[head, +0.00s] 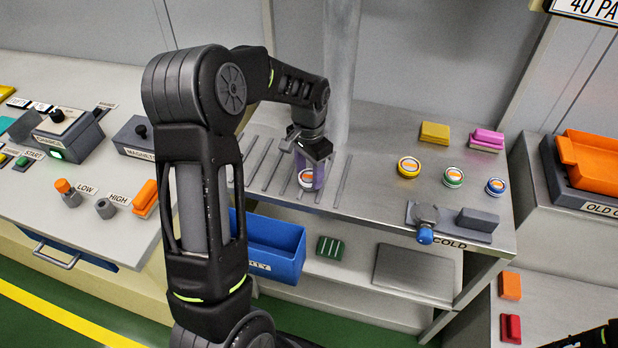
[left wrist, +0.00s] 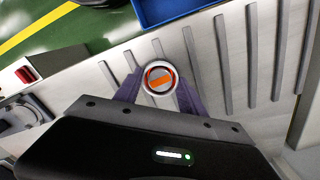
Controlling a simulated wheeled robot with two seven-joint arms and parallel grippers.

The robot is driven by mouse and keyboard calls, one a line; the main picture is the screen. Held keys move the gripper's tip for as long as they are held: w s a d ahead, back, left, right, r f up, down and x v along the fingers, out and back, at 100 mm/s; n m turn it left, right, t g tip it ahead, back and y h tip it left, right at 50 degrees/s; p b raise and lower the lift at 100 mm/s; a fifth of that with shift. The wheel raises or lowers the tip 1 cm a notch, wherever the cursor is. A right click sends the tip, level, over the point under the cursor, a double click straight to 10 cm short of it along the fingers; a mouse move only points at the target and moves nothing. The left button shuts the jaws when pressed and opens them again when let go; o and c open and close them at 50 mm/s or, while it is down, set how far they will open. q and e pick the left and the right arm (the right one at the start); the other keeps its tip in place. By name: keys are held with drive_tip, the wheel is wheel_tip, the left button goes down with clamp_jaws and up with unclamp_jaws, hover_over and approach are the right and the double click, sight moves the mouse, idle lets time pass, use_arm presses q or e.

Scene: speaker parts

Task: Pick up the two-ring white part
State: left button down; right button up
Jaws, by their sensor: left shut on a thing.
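A small round white part (head: 306,179) with orange marks on its top is between the jaws of my left gripper (head: 312,165), over the slotted area of the metal bench. In the left wrist view the part (left wrist: 159,79) shows a white rim, an orange ring and an orange bar, and the purple fingers of the left gripper (left wrist: 158,92) close on its two sides. The gripper is shut on it. The fingers hide its sides, and I cannot tell whether it touches the bench. My right gripper is not clearly in view.
Yellow (head: 409,167), green (head: 453,177) and blue (head: 495,186) ringed round parts stand to the right on the bench. A grey fixture (head: 427,214) with a blue knob sits at the front edge. A blue bin (head: 270,245) is below. The bench between slots and yellow part is clear.

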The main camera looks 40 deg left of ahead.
sight(310, 176)
use_arm(q)
drive_tip(key=shift+r, duration=0.15)
wheel_tip(310, 176, up, 10)
drive_tip(key=b, duration=0.1)
idle(0.3)
idle(0.5)
